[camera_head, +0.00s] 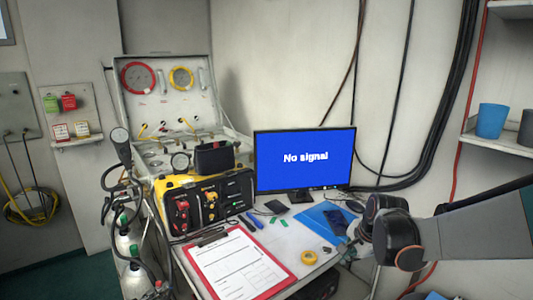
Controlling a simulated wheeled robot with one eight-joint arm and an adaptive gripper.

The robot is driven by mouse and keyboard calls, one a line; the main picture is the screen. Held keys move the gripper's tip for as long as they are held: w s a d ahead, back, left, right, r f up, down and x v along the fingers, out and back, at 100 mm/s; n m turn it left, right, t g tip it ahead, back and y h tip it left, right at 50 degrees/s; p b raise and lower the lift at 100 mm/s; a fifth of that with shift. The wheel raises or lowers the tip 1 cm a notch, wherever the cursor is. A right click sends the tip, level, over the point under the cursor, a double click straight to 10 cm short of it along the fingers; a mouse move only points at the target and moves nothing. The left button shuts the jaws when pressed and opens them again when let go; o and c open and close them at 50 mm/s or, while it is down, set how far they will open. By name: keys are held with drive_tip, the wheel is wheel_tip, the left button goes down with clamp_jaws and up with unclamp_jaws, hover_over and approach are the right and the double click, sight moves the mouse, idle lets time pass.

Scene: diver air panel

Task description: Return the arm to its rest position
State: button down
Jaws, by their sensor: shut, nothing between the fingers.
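My arm (480,228) reaches in from the right edge, with its dark, orange-ringed wrist (398,240) over the right end of the table. My gripper (353,208) is at the far side of the wrist, small and dark and partly hidden by it. It is shut and empty, near the right edge of the monitor and above or beside the blue folder (312,217). I cannot tell its exact height above the table.
A monitor (305,160) reading "No signal" stands at the back. A yellow-black air panel (210,203) and an open gauge case (165,100) stand left. A red clipboard (235,263) and yellow tape roll (309,257) lie in front. A shelf (510,148) with cups is right.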

drive_tip(key=s+a+r+n+t, duration=0.1)
drive_tip(key=s+a+r+n, duration=0.2)
drive_tip(key=s+r+n, duration=0.75)
drive_tip(key=s+a+f+n+t+h, duration=0.1)
drive_tip(key=s+n, duration=0.3)
drive_tip(key=s, duration=1.1)
drive_tip(key=shift+s, duration=0.35)
